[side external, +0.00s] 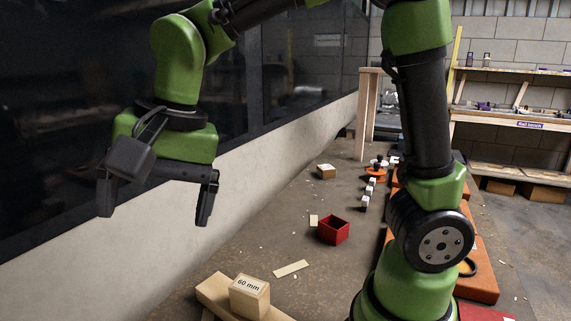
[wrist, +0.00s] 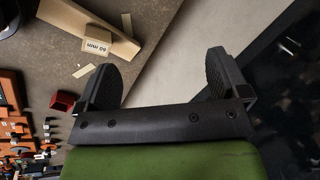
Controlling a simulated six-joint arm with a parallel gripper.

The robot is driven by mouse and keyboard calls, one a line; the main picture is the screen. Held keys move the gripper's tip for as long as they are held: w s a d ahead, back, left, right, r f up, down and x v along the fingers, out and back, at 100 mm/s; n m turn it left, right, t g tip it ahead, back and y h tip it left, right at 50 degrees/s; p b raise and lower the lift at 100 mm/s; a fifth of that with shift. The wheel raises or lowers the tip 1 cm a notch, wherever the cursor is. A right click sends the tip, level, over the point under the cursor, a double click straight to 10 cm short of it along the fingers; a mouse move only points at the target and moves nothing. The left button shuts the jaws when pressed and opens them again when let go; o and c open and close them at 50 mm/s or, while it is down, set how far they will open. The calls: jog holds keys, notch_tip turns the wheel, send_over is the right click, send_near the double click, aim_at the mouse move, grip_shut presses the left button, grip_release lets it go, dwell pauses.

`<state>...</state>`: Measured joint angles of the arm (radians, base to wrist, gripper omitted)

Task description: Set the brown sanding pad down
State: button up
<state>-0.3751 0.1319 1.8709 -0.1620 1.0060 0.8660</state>
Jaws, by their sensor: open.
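My gripper (side external: 156,205) is open and raised at the left, in front of the pale wall ledge. Its two fingers stand wide apart with nothing between them. In the wrist view my gripper (wrist: 167,66) also shows empty, over bare bench and the pale ledge. I cannot pick out a brown sanding pad for certain in either view. A small tan-brown block with a pale top (side external: 326,172) lies on the bench farther back, well apart from the gripper; it is too small to tell what it is.
A wooden block marked "60 mm" (side external: 249,296) sits by a wooden board (side external: 213,294) at the front. A red open box (side external: 333,229) and thin wooden strips (side external: 291,269) lie on the bench. Orange trays (side external: 484,275) and small parts line the right. The bench between is mostly clear.

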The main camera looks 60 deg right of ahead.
jog(key=s+d+r+n+t, duration=0.3)
jog(key=s+d, duration=0.6)
jog(key=s, duration=0.4)
jog(key=shift+d+n+t, duration=0.25)
jog(key=shift+n+t, duration=0.55)
jog(key=shift+n, duration=0.4)
